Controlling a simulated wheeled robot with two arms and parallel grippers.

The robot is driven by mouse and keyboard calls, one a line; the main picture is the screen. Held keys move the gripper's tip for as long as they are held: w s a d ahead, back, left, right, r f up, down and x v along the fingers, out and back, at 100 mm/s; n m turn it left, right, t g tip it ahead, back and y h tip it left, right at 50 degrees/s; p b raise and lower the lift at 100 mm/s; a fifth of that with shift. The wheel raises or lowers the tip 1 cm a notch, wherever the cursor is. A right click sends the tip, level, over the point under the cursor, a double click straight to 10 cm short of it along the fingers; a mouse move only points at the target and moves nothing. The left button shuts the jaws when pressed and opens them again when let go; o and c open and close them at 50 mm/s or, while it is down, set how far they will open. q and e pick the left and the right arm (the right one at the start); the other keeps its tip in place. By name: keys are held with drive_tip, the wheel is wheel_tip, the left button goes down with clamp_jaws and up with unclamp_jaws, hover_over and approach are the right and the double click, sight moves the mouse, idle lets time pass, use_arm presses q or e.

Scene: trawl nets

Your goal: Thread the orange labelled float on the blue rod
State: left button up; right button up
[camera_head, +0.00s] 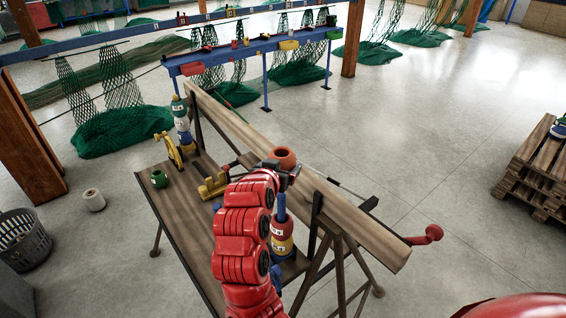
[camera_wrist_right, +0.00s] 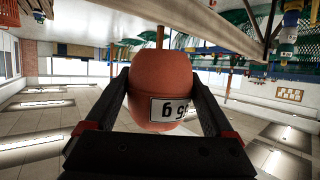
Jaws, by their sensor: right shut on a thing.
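The orange float (camera_head: 283,157) is a rounded piece with a dark hole in its top, held above the wooden bench. In the right wrist view the float (camera_wrist_right: 162,80) has a white label, upside down. My right gripper (camera_head: 285,168) is shut on it, one finger on each side. The blue rod (camera_head: 281,206) stands upright on the bench, its tip below the float and apart from it. Red, yellow and blue floats (camera_head: 282,238) are stacked around its lower part, partly hidden by my red right arm. My left gripper is not in view.
A second stack with green, white and blue floats (camera_head: 181,121) stands at the bench's far end. A small green piece (camera_head: 159,178) and yellow fittings (camera_head: 213,186) are on the bench. A long wooden beam (camera_head: 340,214) runs along its right side.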

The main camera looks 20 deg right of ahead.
sight(280, 198)
drive_tip(key=shift+s+a+f, duration=0.1)
drive_tip(key=shift+s+f, duration=0.1)
drive_tip(key=shift+f, duration=0.25)
drive_tip(key=shift+w+f+b, duration=0.15)
drive_tip(key=shift+f+b, duration=0.4)
drive_tip(key=shift+f, duration=0.8)
drive_tip(key=shift+f+b, duration=0.35)
drive_tip(key=shift+f, duration=0.35)
wheel_tip(280, 198, down, 6)
drive_tip(key=b, duration=0.5)
drive_tip(key=shift+r, duration=0.2)
